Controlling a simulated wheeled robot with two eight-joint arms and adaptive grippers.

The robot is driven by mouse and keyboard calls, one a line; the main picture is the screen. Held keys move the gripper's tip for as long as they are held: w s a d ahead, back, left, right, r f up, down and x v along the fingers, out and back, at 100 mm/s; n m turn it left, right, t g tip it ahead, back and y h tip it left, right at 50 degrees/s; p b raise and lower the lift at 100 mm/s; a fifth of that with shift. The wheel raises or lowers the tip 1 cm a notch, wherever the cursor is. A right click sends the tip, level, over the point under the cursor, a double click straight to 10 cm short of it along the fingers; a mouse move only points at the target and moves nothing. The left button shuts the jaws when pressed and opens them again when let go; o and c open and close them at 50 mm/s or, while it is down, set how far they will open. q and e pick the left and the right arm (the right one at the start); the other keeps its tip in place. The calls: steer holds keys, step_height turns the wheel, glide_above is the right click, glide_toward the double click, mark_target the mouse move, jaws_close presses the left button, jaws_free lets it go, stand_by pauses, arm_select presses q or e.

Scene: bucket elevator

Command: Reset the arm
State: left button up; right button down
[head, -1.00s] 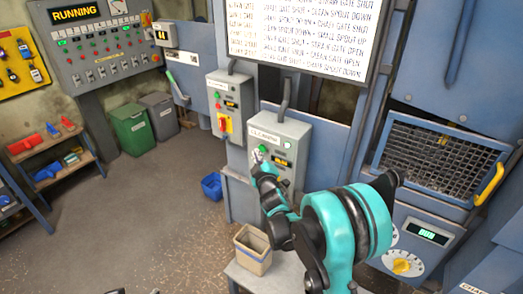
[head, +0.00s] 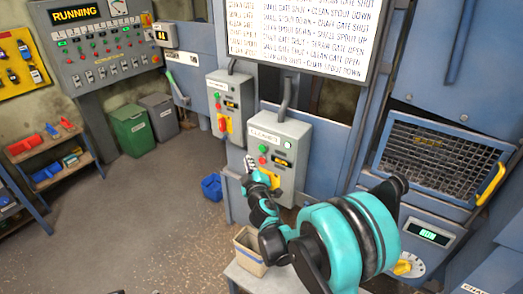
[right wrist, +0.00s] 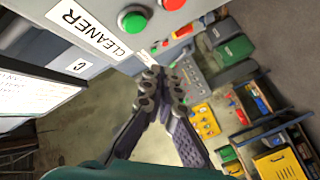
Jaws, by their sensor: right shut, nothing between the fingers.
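My right gripper (head: 250,163) is at the end of the teal and black arm, by the left edge of the grey CLEANER control box (head: 290,140). In the right wrist view its two fingers (right wrist: 160,74) are together at the tips with nothing between them. The box's CLEANER label (right wrist: 90,28), a green button (right wrist: 133,19) and a red button show above the fingertips there. The fingers look apart from the buttons. My left gripper cannot be made out in the head view.
A second grey control box (head: 230,103) is mounted to the left. A beige bin (head: 248,262) stands on a low bench below my right arm. A mesh guard with a yellow handle (head: 490,184) is at right. Open floor (head: 140,215) lies to the left.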

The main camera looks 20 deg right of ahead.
stand_by(0.5)
steer(key=s+d+f+m+g+h+b, duration=0.1)
steer(key=s+d+m+g+b, duration=0.15)
steer(key=s, duration=0.35)
steer(key=s+d+f+m+g+h+b, duration=0.1)
steer(key=s+d+m+g+b, duration=0.15)
steer(key=s, duration=0.45)
steer(key=s+a+f+m+g+y+b, duration=0.1)
steer(key=s+a+f+g+y+b, duration=0.1)
steer(key=s+f, duration=0.4)
steer(key=s+a+f+m+g+y+b, duration=0.1)
steer(key=s+f, duration=0.5)
steer(key=s, duration=1)
steer(key=a+m+g+b, duration=0.1)
steer(key=a+g, duration=0.1)
steer(key=a, duration=0.1)
steer(key=shift+a+m+y, duration=0.3)
steer(key=shift+a+y, duration=0.1)
